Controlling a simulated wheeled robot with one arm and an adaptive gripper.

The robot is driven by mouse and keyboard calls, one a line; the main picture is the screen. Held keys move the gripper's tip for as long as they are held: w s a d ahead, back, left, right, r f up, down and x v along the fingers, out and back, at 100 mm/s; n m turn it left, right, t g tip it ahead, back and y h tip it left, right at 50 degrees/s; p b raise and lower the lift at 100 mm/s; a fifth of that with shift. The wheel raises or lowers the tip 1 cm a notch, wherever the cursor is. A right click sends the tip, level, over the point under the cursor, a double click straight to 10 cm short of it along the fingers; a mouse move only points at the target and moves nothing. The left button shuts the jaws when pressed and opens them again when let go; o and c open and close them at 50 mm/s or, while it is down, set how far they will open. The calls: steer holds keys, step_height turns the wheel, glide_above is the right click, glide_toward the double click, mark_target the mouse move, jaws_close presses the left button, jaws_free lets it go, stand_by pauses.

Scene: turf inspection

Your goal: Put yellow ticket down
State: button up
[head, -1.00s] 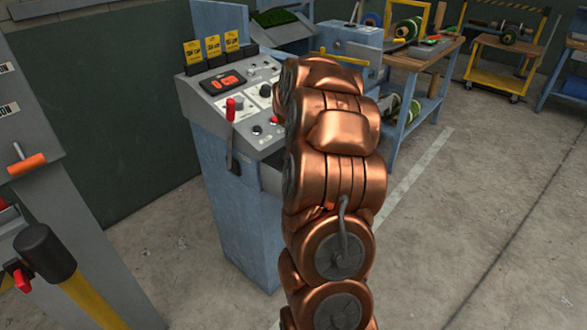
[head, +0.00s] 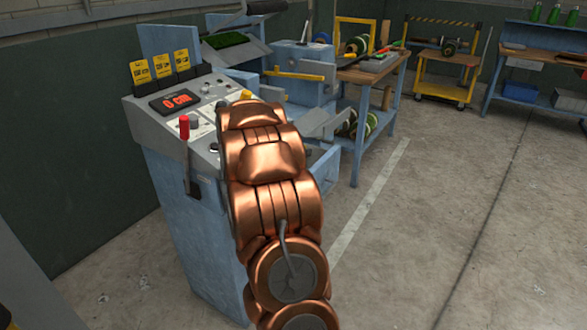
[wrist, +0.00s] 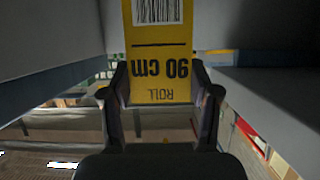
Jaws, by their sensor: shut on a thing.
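The yellow ticket (wrist: 160,35) is between the two fingers of my gripper (wrist: 160,88) in the wrist view. It carries a barcode and the upside-down print "ROLL 90 cm". The fingers are shut on its lower part. In the head view my copper arm hides the gripper. A small yellow bit (head: 246,95) shows past the arm's far end; I cannot tell if it is the ticket. Grey surfaces stand close on both sides in the wrist view.
A blue console (head: 190,215) carries a red-lit display (head: 175,101), a red lever (head: 184,128) and several knobs. Yellow tickets (head: 160,66) stand in black holders along its back. A workbench (head: 375,70) and yellow cart (head: 440,75) stand behind. Floor at right is clear.

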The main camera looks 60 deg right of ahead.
steer(key=shift+f+b, duration=0.4)
steer(key=shift+f, duration=1.95)
steer(key=shift+f, duration=0.1)
steer(key=o, duration=0.8)
steer(key=shift+r, duration=0.2)
steer(key=shift+v, duration=3.75)
steer(key=shift+s, duration=0.1)
